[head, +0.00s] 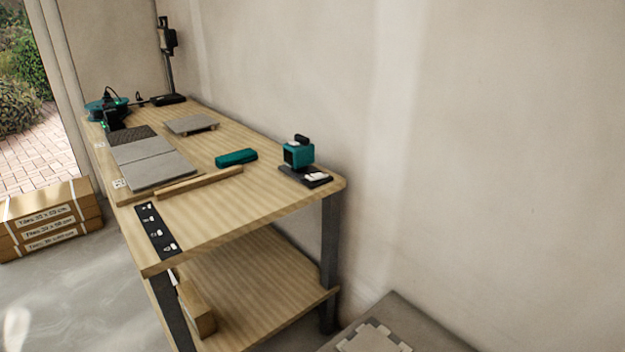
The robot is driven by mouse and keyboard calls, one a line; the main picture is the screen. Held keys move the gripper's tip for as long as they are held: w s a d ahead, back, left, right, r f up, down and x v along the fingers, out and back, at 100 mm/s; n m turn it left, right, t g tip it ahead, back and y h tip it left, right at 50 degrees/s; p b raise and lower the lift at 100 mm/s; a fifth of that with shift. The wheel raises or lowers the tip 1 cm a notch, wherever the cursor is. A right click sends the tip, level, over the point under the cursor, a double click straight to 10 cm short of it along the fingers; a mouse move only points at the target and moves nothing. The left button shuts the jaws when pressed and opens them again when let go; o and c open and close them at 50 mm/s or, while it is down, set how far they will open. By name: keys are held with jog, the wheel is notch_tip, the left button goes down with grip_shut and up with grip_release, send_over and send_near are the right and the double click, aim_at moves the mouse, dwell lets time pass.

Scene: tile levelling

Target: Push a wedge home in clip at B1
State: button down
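The workbench (250,190) stands along the wall with light grey tiles (158,168) laid on its left side. A dark textured patch (131,134) lies beyond the tiles. A black strip (158,232) with several small pale pieces lies on the near left end of the bench; I cannot tell whether they are wedges or clips. No clip or wedge can be made out at the tiles at this size, and B1 cannot be identified. My gripper is not in view.
A wooden batten (200,182) lies along the tiles' near edge. A teal case (236,157), a teal device (299,153) and a loose grey slab (191,124) sit on the bench. A stand (168,60) rises at the back. Tile boxes (48,225) stand on the floor left.

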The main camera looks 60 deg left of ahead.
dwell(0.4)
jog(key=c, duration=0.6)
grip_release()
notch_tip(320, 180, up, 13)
jog(key=p, duration=0.4)
jog(key=shift+p, duration=0.4)
